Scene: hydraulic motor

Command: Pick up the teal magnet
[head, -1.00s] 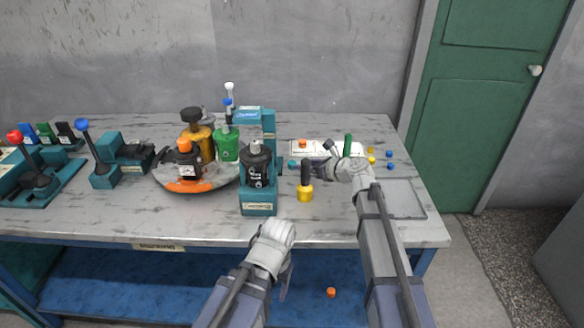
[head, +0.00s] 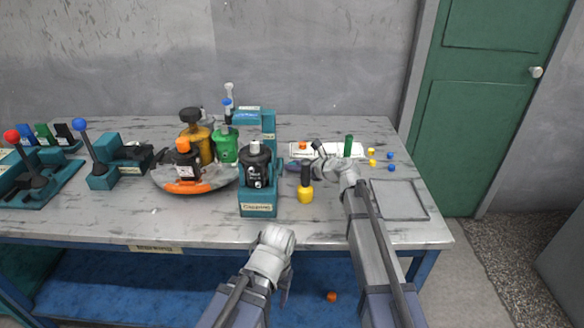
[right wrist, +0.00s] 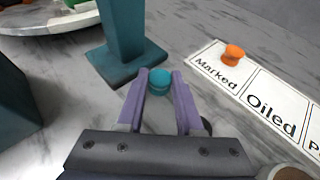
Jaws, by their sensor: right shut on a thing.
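The teal magnet (right wrist: 159,80) is a small round piece between the fingertips of my right gripper (right wrist: 160,84) in the right wrist view, just above or at the table; I cannot tell whether it touches the table. The purple fingers are shut on it. In the head view my right gripper (head: 296,164) is low over the table, right of the teal stand (head: 268,130), and the magnet is mostly hidden by the fingers. My left gripper (head: 285,288) hangs in front of the table edge, seen from behind, and its opening is hidden.
A white labelled card (right wrist: 252,92) with an orange magnet (right wrist: 233,54) lies beside the gripper. A yellow and black bottle (head: 306,188) stands close in front. Yellow and blue magnets and an upright green piece (head: 348,146) are right. A round tray (head: 214,187) holds bottles at left.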

